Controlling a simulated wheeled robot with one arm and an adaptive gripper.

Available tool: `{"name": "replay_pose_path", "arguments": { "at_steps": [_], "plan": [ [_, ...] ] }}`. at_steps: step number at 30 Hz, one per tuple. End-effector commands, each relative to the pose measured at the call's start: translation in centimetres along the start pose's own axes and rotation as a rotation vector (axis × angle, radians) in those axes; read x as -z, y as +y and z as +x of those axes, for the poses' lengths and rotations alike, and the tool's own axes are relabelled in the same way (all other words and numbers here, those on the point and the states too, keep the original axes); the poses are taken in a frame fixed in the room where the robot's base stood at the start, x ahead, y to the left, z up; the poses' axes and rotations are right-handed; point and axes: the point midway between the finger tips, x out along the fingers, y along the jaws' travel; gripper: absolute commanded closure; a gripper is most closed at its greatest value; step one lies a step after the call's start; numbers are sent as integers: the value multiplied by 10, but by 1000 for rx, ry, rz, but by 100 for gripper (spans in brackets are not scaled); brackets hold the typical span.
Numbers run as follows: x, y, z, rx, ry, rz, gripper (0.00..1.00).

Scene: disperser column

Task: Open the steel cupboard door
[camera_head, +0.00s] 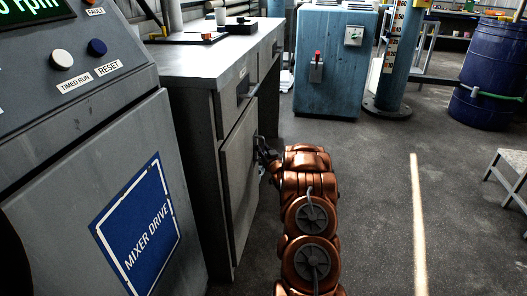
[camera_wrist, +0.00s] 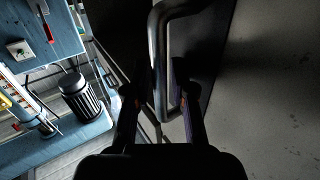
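The steel cupboard is the grey unit under the bench, and its door (camera_head: 239,173) faces right in the head view, looking closed. Its handle (camera_wrist: 158,65) is a dark bent metal bar in the wrist view. My gripper (camera_head: 262,147) is at the door's far edge in the head view, small and dark there. In the wrist view my gripper (camera_wrist: 157,92) is open, with one finger on each side of the handle bar. Gaps seem to show between bar and fingers; contact is hard to judge in the dark. The door face (camera_wrist: 270,90) fills the right side.
The mixer drive cabinet (camera_head: 85,150) stands close at the left. A drawer (camera_head: 246,88) sits above the door. A blue machine (camera_head: 332,65) and a blue drum (camera_head: 490,75) stand farther back. A white step stool (camera_head: 512,165) is at the right edge. Floor right of my arm is clear.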

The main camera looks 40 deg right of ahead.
Motion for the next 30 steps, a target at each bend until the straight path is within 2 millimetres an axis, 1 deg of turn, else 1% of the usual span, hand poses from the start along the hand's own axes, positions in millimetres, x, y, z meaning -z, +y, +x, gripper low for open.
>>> {"name": "replay_pose_path", "arguments": {
  "at_steps": [4, 11, 30],
  "plan": [
    [0, 0, 0, 0, -1, 0, 76],
    [0, 0, 0, 0, -1, 0, 100],
    [-1, -2, -1, -1, -2, 0, 100]
  ]
}}
